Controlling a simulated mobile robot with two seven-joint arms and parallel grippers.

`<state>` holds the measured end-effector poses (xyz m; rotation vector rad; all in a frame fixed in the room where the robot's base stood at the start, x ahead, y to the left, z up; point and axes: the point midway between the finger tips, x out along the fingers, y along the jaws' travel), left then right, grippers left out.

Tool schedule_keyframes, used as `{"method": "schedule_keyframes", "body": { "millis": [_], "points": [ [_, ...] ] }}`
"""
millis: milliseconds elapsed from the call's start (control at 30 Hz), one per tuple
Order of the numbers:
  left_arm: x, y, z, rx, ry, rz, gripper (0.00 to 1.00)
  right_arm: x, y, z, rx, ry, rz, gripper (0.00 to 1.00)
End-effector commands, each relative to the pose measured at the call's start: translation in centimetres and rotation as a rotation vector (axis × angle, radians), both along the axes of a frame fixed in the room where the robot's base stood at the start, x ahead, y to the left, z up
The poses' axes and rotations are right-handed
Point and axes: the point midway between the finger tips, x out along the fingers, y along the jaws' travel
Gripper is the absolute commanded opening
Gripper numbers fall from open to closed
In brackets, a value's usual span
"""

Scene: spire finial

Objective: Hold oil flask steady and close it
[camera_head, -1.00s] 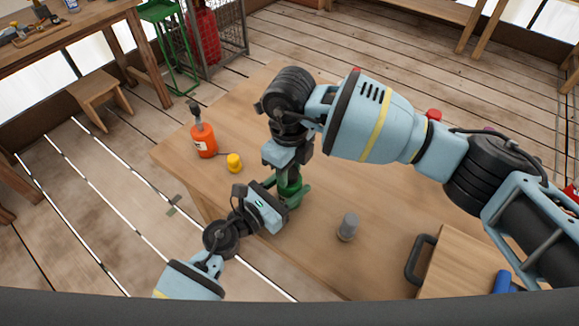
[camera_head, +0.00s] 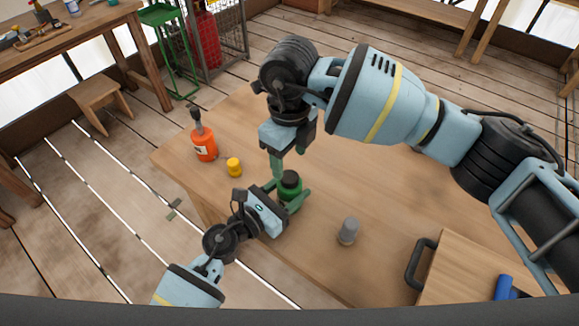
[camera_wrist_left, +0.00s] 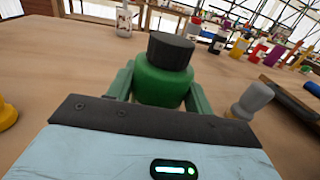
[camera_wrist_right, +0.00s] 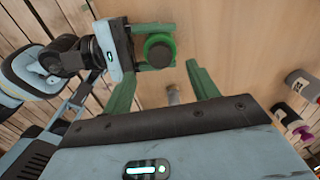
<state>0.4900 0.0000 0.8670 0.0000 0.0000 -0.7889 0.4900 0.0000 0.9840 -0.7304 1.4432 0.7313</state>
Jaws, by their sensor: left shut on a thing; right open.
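The oil flask (camera_head: 291,198) is a green bottle standing upright on the wooden table, with a black cap (camera_head: 290,179) on its mouth. My left gripper (camera_wrist_left: 160,92) is shut around the flask's body, one finger on each side; the flask (camera_wrist_left: 163,84) and cap (camera_wrist_left: 170,50) show close up in the left wrist view. I cannot tell how tightly the cap is seated. My right gripper (camera_head: 288,158) is open and empty, above and behind the flask. In the right wrist view the cap (camera_wrist_right: 158,52) lies beyond its open fingers, apart from them.
An orange bottle with a dark nozzle (camera_head: 204,144) and a yellow piece (camera_head: 234,167) stand left on the table. A grey cylinder (camera_head: 348,231) stands right of the flask. A wooden box with a black handle (camera_head: 418,264) is at lower right. My right arm covers the table's far side.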

Motion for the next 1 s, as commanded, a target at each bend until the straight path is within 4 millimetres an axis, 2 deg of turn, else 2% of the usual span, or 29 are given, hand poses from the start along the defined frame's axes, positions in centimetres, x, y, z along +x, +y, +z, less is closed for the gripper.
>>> {"method": "schedule_keyframes", "body": {
  "millis": [100, 300, 500, 767, 800, 967, 1000],
  "points": [
    [0.0, 0.0, 0.0, 0.0, 0.0, 0.0, 0.0, 0.0, 0.0, 2.5, 0.0, -0.004, 0.001, 0.59],
    [0.0, 0.0, 0.0, 0.0, 0.0, 0.0, 0.0, 0.0, 0.0, 5.2, -0.001, -0.001, 0.001, 0.59],
    [0.0, 0.0, 0.0, 0.0, 0.0, 0.0, 0.0, 0.0, 0.0, 6.2, -0.001, 0.0, 0.001, 0.59],
    [0.0, 0.0, 0.0, 0.0, 0.0, 0.0, 0.0, 0.0, 0.0, 6.3, -0.001, 0.001, 0.001, 0.59],
    [0.0, 0.0, 0.0, 0.0, 0.0, 0.0, 0.55, 0.0, 0.0, 6.3, -0.001, 0.001, 0.001, 0.59],
    [0.0, 0.0, 0.0, 0.0, 0.0, 0.0, 0.76, 0.0, 0.0, 6.3, -0.001, 0.001, 0.001, 0.59],
    [0.0, 0.0, 0.0, 0.0, 0.0, 0.0, 0.77, 0.0, 0.0, 6.3, -0.001, 0.001, 0.001, 0.59]
  ]
}}
